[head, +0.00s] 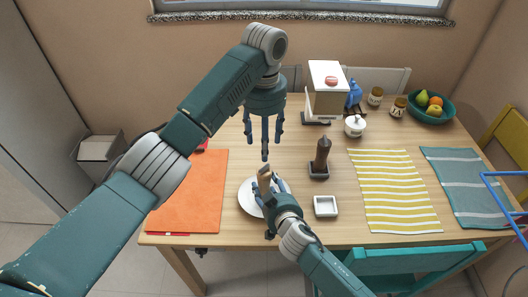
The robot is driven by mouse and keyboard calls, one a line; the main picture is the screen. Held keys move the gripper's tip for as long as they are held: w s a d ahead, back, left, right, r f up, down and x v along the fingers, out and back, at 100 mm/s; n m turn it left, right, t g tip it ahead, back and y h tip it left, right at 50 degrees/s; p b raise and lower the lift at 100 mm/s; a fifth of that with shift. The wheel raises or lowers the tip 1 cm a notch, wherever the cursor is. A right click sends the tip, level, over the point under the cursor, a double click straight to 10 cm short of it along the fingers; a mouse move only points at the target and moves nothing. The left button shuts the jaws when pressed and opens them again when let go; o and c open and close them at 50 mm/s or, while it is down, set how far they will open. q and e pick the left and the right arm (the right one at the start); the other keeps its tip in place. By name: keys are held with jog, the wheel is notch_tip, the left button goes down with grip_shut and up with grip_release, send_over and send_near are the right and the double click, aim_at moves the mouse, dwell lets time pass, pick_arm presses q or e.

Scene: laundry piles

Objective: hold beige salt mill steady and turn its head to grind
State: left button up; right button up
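The beige salt mill (264,174) is over the white plate (245,200), between the fingers of my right gripper (268,186). The gripper comes from the front and appears shut on the mill, hiding its lower part. The mill leans slightly, and I cannot tell whether its base touches the plate. My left gripper (265,140) hangs just above the mill's head, pointing down. Its fingers are spread and empty, and a small gap appears between them and the mill.
A dark mill (322,153) stands in a dark holder (319,172) to the right. A white square dish (326,207) is near the front. An orange mat (190,190) lies left, a yellow striped cloth (395,190) right. A white lidded pot (355,126) stands behind.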

pick_arm(q)
jog(key=shift+r, duration=0.4)
pick_arm(e)
jog(key=o, duration=1.5)
jog(key=shift+c, duration=0.2)
jog(key=shift+s, duration=0.1)
jog(key=v, duration=1.2)
pick_arm(q)
jog(key=shift+f, duration=0.1)
